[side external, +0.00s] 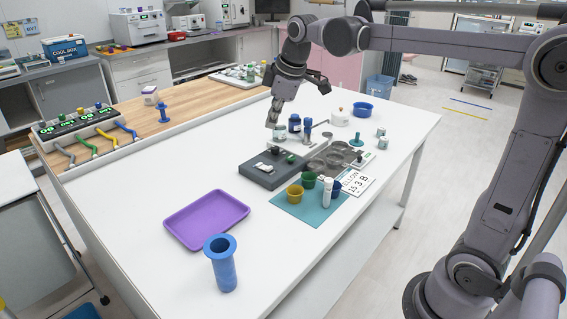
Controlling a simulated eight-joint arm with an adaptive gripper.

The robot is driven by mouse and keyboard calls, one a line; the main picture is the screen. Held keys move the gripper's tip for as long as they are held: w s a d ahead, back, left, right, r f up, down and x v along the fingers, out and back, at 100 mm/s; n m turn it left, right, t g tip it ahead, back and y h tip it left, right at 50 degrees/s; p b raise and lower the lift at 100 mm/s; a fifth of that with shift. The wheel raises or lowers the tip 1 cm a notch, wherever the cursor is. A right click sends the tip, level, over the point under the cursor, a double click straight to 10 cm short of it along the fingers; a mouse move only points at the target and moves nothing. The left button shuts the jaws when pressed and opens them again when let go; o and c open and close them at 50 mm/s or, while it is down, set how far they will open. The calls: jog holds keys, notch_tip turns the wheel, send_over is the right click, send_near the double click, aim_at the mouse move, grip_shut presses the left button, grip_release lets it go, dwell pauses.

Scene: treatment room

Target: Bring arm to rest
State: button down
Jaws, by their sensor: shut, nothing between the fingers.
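My gripper (272,122) is at the end of my grey arm, pointing down above the white table (160,170). Its fingers are shut with nothing visible between them. It hangs just above and left of a small jar (280,132) and a dark blue bottle (294,124). I cannot tell from this angle whether it touches the jar. My arm reaches in from the right, bent at the elbow over the far side of the table.
A dark grey box (268,172), trays, cups on a teal mat (300,208) and a letter card (358,181) crowd the middle. A purple tray (205,217) and a blue flanged cylinder (222,265) stand nearer. The table's left front is clear.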

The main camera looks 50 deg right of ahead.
jog(key=s+a+f+m+t, duration=0.1)
jog(key=s+f+m, duration=0.3)
jog(key=s, duration=0.5)
jog(key=s+a+f+m+t, duration=0.1)
jog(key=s+a+f+m, duration=0.3)
jog(key=s+f, duration=0.3)
jog(key=shift+s+t, duration=0.3)
jog(key=shift+s, duration=0.95)
